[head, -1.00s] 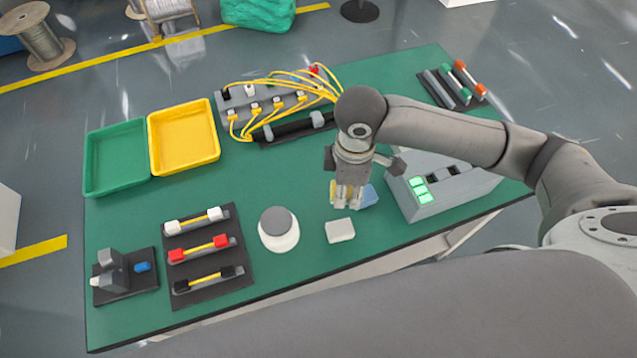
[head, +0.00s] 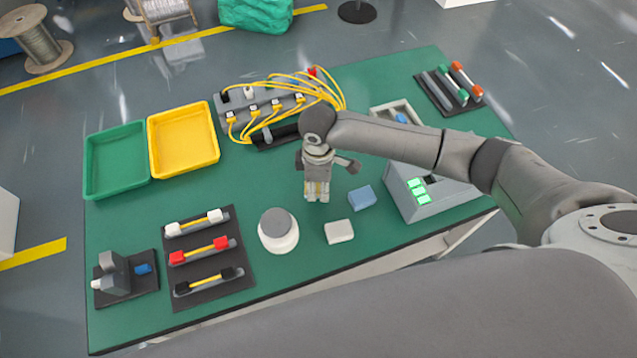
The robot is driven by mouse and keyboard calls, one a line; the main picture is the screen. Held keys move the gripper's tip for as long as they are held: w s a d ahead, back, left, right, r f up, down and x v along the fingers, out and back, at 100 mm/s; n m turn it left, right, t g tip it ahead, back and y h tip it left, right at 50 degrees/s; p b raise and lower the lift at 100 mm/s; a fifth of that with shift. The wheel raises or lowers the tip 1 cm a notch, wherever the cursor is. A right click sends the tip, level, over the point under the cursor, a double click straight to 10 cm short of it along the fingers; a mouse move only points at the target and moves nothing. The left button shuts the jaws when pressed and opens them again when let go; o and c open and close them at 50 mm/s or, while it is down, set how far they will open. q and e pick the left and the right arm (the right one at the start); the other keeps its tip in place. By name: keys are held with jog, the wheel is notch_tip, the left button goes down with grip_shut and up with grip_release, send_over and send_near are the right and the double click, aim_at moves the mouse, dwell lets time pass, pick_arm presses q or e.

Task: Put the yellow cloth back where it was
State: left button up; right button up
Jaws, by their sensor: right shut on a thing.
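My right gripper (head: 317,197) points down over the green table, left of the blue cloth and above the white one. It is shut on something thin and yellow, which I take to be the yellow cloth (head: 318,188). Only a narrow yellow strip shows between the fingers; the rest is hidden. A folded blue cloth (head: 361,197) and a folded white cloth (head: 339,231) lie on the table near the front edge. My left gripper is not in view.
A white round jar with a grey lid (head: 278,230) stands left of the white cloth. A grey box with green lights (head: 425,192) is at the right. Yellow cables (head: 285,85) loop over a rack behind the gripper. Yellow (head: 184,140) and green (head: 117,160) trays stand at left.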

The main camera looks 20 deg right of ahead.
aim_at(319, 186)
jog(key=shift+f, duration=0.2)
jog(key=shift+f, duration=0.15)
jog(key=o, duration=0.9)
notch_tip(319, 186, up, 12)
jog(key=shift+r, duration=0.2)
dwell(0.4)
